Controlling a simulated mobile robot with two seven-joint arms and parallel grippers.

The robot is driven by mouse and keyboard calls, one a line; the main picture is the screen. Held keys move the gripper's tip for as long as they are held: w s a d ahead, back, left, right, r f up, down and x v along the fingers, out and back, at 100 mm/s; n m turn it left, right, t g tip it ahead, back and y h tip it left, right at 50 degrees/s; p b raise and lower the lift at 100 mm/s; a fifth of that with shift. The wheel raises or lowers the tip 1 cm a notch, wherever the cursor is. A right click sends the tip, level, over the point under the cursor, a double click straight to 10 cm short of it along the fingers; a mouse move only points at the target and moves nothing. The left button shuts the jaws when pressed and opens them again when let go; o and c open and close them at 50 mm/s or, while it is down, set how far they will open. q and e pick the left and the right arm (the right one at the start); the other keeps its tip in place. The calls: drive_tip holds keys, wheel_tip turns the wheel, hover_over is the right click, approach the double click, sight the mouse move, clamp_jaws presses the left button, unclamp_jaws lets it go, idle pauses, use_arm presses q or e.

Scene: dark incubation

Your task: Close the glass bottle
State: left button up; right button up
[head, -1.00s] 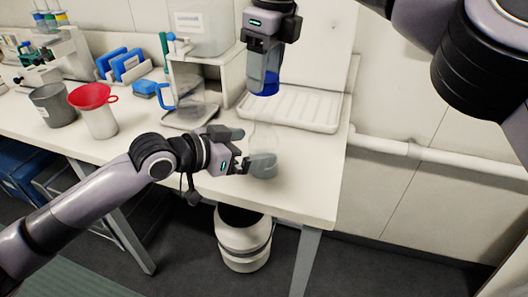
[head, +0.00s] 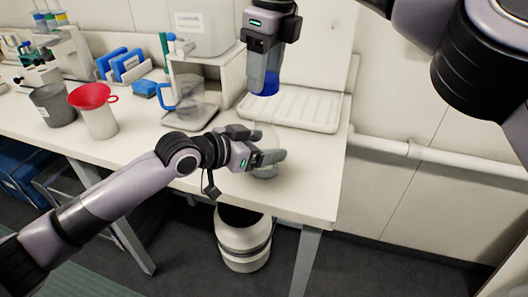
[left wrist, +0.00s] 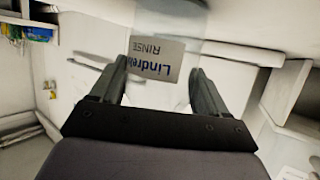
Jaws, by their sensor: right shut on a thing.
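The clear glass bottle (head: 265,172) stands on the bench near its front right part; its neck is faint and my left gripper hides most of its body. Its label (left wrist: 158,60) shows between the fingers in the left wrist view. My left gripper (head: 280,156) is open, with its fingers on either side of the bottle; contact cannot be made out. My right gripper (head: 265,80) points down above the bottle, shut on a blue cap (head: 266,91), apart from the bottle.
A white ribbed tray (head: 290,108) lies behind the bottle. A clear jug with a blue handle (head: 187,103) stands to the left, beneath a shelf. A red funnel (head: 90,96) sits in a pale beaker (head: 101,123) farther left. The bench front between is clear.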

sight(265, 95)
drive_tip(key=shift+f, duration=2.5)
drive_tip(key=shift+f, duration=0.9)
drive_tip(key=shift+f, duration=0.55)
use_arm(q)
clamp_jaws()
use_arm(e)
drive_tip(key=m, duration=0.6)
drive_tip(key=shift+m+t+h, duration=0.3)
drive_tip(key=shift+m, duration=0.1)
drive_tip(key=m, duration=0.6)
drive_tip(key=shift+a+h, duration=0.15)
drive_tip(key=shift+h, duration=0.15)
drive_tip(key=m, duration=0.7)
drive_tip(key=shift+h, duration=0.4)
use_arm(q)
drive_tip(key=shift+f, duration=0.1)
use_arm(e)
drive_tip(key=m, duration=0.6)
drive_tip(key=shift+h, duration=0.3)
